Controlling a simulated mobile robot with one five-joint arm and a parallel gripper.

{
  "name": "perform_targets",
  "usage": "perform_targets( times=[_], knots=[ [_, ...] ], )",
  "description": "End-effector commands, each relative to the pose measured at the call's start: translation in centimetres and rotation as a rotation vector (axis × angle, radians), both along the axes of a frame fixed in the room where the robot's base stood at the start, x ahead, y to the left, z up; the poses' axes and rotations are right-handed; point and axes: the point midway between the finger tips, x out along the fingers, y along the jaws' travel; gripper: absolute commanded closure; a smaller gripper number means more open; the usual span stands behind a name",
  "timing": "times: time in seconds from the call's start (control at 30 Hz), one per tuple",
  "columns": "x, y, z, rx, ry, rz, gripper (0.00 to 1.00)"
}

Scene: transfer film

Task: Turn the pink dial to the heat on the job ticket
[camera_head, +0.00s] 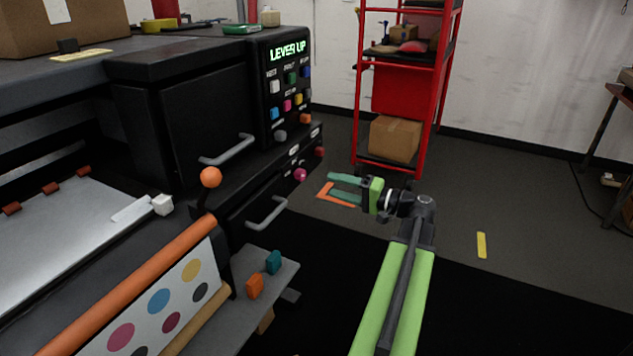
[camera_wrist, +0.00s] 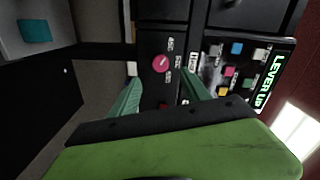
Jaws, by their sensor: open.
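The pink dial (camera_head: 300,174) is on the lower front panel of the black machine. In the wrist view the pink dial (camera_wrist: 160,64) has a white mark on its face and several small labels beside it, too small to read. My gripper (camera_head: 330,185) is open and empty, with its green fingers pointing at the panel, a short way off the dial. In the wrist view the fingertips of my gripper (camera_wrist: 160,80) stand apart, with the dial framed just beyond them. I cannot pick out the job ticket for certain or read any heat on one.
The machine's screen (camera_head: 288,50) reads "LEVER UP" above several coloured buttons. A red knob (camera_head: 320,152) sits right of the dial. A drawer handle (camera_head: 267,213) and an orange-knobbed lever (camera_head: 210,178) stick out nearby.

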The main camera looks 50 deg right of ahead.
Motion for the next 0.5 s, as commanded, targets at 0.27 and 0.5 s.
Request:
perform_targets(
  times=[0.27,0.5],
  knots=[
    [-5.7,-1.5,0.0,0.000,0.000,-0.002,0.45],
    [-6.7,-1.6,0.0,0.000,0.000,0.001,0.45]
  ],
)
